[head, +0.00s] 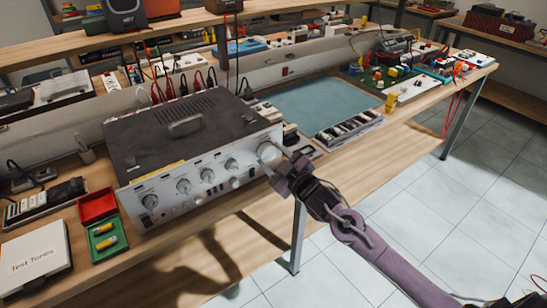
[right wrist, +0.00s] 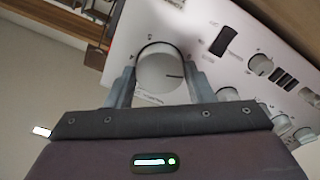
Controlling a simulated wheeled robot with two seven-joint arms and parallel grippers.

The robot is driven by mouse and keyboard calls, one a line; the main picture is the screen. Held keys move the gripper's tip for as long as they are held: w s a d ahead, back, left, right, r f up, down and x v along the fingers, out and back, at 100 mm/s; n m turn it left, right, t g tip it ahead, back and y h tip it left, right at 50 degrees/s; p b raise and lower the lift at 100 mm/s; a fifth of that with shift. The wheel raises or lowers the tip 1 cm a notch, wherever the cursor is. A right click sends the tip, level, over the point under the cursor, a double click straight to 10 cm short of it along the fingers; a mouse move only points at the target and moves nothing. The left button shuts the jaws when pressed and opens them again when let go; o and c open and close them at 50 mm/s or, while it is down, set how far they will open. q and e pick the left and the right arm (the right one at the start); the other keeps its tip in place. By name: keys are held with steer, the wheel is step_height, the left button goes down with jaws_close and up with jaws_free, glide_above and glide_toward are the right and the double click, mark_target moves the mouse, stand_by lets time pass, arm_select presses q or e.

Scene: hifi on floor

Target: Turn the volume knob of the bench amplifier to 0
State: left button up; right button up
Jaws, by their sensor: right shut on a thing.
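The bench amplifier (head: 190,150) stands near the front edge of the wooden workbench, with a dark top and a silver front panel carrying several knobs. The large volume knob (right wrist: 160,70) sits at the right end of that panel and also shows in the head view (head: 268,153). Its dark pointer line points to the right in the right wrist view. My right gripper (right wrist: 160,84) is shut on this knob, one finger on each side; in the head view the gripper (head: 280,165) reaches it from the front right. The scale around the knob is too blurred to read. My left gripper is out of view.
Left of the amplifier are an open red and green box (head: 102,228) and a white "Test Tones" box (head: 35,258). A blue mat (head: 320,105) and a tray of small parts (head: 348,130) lie to the right. The tiled floor in front is open.

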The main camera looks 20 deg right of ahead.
steer(key=n, duration=0.4)
steer(key=shift+n, duration=0.3)
stand_by(0.4)
steer(key=o, duration=1)
steer(key=shift+s+d+f, duration=0.1)
steer(key=shift+s+d, duration=0.05)
steer(key=shift+s, duration=0.35)
steer(key=shift+b+v, duration=0.55)
steer(key=shift+v, duration=2.85)
